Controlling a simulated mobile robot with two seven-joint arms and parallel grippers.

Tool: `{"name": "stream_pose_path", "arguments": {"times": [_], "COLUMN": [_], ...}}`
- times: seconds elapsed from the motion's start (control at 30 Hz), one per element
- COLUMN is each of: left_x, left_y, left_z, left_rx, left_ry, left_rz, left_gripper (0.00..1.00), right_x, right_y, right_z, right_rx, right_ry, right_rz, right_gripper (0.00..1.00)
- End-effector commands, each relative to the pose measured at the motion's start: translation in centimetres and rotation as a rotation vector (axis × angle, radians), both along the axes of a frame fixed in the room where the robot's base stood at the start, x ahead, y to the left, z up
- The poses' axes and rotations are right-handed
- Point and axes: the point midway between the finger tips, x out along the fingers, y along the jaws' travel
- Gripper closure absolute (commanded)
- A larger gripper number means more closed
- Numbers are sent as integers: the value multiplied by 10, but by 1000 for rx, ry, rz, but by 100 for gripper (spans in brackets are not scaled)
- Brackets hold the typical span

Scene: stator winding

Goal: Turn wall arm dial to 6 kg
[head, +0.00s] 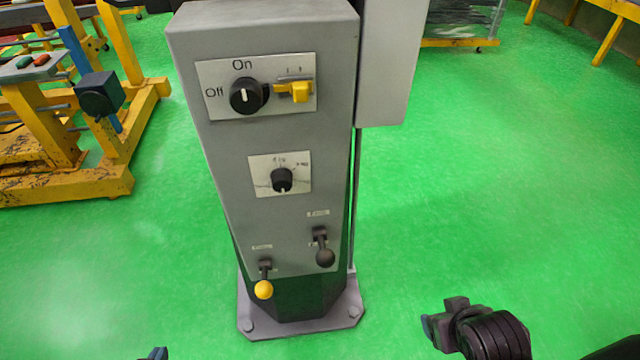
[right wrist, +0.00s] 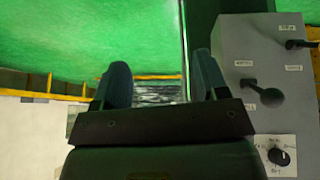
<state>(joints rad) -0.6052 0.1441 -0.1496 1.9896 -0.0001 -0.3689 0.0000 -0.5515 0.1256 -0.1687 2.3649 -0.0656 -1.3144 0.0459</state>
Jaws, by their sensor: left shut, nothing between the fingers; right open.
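A black dial (head: 282,180) sits on a small white plate in the middle of the grey control post (head: 222,165). Its light mark appears to point down; the small plate print is not readable. This dial also shows upside down at the lower right of the right wrist view (right wrist: 280,156). My left gripper (head: 155,353) shows only as a small tip at the bottom edge, left of the post and apart from it. My right gripper (right wrist: 162,75) is open and empty, its fingers wide apart beside the post. In the head view its end (head: 452,325) is at the lower right.
Above the dial are a black On/Off knob (head: 247,95) and a yellow switch (head: 297,91). Below it are a yellow-ball lever (head: 263,288) and a black-ball lever (head: 325,256). A yellow frame (head: 110,165) stands at left.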

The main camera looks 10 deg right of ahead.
Motion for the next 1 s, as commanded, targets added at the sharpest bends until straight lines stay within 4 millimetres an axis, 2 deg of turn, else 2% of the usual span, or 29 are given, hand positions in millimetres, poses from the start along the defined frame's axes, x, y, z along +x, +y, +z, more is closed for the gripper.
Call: {"name": "stream_pose_path", "arguments": {"times": [0.07, 0.23, 0.47, 0.57, 0.7, 0.8, 0.9, 1.0], "left_x": [-1, -1, 1, 2, 2, 2, 2, 2], "left_y": [0, 0, -2, -2, -2, -2, -2, -2], "left_z": [-8, -11, -11, -10, -10, -10, -10, -10], "left_rx": [0, 0, -2, -2, -2, -2, -2, -2], "left_ry": [5, 7, 2, 1, 1, 1, 0, 1], "left_rz": [0, 0, -2, -2, -2, -2, -2, -2], "left_gripper": [100, 100, 100, 100, 100, 100, 100, 100], "right_x": [6, 30, 78, 102, 130, 137, 137, 135], "right_y": [10, 33, 79, 112, 173, 212, 242, 260], "right_z": [4, 16, 39, 58, 94, 118, 136, 146], "right_rx": [-16, -66, -124, -144, -152, -142, -127, -114], "right_ry": [12, -46, -251, -401, -665, -831, -955, -1031], "right_rz": [-13, -51, -65, -49, 14, 72, 125, 161], "right_gripper": [33, 33, 33, 33, 33, 33, 33, 33]}}
